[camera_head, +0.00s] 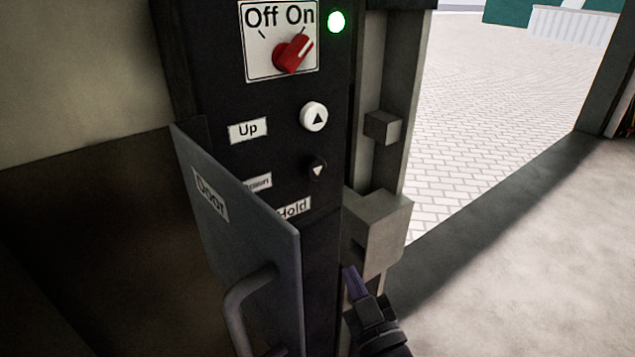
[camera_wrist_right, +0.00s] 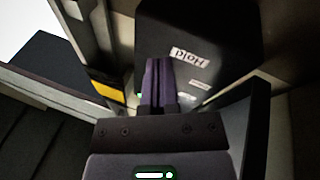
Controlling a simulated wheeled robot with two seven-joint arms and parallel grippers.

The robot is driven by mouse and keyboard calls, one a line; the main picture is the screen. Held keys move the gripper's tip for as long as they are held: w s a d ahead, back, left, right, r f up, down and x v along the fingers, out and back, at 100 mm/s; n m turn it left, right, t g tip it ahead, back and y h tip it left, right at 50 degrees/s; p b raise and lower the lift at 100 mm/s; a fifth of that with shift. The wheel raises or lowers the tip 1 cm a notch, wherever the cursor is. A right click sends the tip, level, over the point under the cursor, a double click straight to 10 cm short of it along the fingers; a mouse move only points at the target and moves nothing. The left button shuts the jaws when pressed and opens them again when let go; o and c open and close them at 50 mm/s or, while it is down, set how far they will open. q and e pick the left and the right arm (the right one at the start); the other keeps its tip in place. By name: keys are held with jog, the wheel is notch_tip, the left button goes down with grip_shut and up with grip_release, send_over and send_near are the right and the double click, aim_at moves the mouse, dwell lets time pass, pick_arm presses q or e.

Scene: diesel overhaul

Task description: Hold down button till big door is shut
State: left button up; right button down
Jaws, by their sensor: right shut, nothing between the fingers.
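A dark control panel (camera_head: 230,100) with its cover open stands left of centre in the head view. It carries a white up button (camera_head: 313,116) and a black down button (camera_head: 317,168). A "Hold" label (camera_head: 294,208) sits below them and also shows in the right wrist view (camera_wrist_right: 189,57). My right gripper (camera_head: 352,275) is shut and empty, below and to the right of the down button, apart from it. In the right wrist view its fingers (camera_wrist_right: 157,70) are together. The big doorway at the right is open. My left gripper is out of view.
The panel's cover (camera_head: 235,240), marked "Door", swings out at the left with a handle (camera_head: 247,305). A red switch (camera_head: 293,54) points to On beside a lit green lamp (camera_head: 337,22). Grey metal blocks (camera_head: 380,232) on the door frame stand close to my right gripper.

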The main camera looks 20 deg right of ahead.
aim_at(314, 168)
jog(key=s+r+t, duration=0.3)
jog(key=r+t, duration=0.2)
jog(key=r, duration=1)
jog(key=shift+s+d+t+h, duration=0.15)
jog(key=shift+d+t+h, duration=0.15)
jog(key=shift+d+h, duration=0.15)
jog(key=w+a+b, duration=0.3)
jog(key=w, duration=0.5)
jog(key=shift+w, duration=0.2)
jog(key=shift+w, duration=0.1)
dwell(0.7)
jog(key=shift+w+a, duration=0.15)
jog(key=shift+w, duration=0.15)
